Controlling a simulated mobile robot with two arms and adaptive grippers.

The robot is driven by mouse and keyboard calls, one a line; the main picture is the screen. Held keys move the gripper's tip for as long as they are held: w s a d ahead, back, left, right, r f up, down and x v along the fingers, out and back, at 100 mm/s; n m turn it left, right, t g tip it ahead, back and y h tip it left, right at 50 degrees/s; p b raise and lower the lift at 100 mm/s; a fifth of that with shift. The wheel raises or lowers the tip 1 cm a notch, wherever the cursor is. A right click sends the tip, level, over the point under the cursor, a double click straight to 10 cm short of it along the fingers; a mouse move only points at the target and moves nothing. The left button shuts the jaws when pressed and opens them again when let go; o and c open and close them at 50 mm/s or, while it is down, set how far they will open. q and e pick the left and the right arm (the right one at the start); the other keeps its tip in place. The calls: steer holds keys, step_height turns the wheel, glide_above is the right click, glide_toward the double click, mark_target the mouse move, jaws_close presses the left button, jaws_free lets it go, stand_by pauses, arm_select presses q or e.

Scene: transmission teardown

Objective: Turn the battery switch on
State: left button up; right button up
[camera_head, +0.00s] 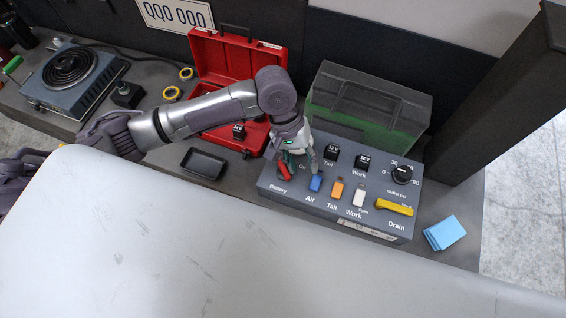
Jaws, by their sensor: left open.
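The grey control panel (330,209) stands at the right of the bench. Its battery switch (285,172) is a red lever at the left end, above the label "Battery". An "On" label shows just right of it. My left arm comes in from the left, and my left gripper (297,165) points down over this corner of the panel. It is open, with its fingers close around or beside the red lever. I cannot tell whether they touch it. The gripper partly hides the lever's upper end and the panel behind. My right gripper is not in view.
Blue (316,183), orange (337,188) and white (358,195) levers stand close right of the red one, with a yellow drain lever (394,207) beyond. A clear green-bottomed box (368,105) stands behind. An open red case (236,60) lies behind my arm.

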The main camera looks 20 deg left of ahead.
mark_target(284, 168)
arm_select(q)
steer(key=w+a+r+n+g+y, duration=0.1)
steer(key=w+a+r+n, duration=0.3)
steer(key=w+a+n, duration=0.4)
steer(key=shift+m+g, duration=0.3)
steer(key=shift+m, duration=0.3)
steer(key=x, duration=0.4)
steer(key=s+x, duration=0.1)
steer(key=x, duration=0.4)
steer(key=s+a+p+x, duration=0.1)
steer(key=x, duration=0.3)
steer(key=shift+s+d+f, duration=0.15)
steer(key=shift+s, duration=0.05)
steer(key=shift+c, duration=0.2)
jaws_close()
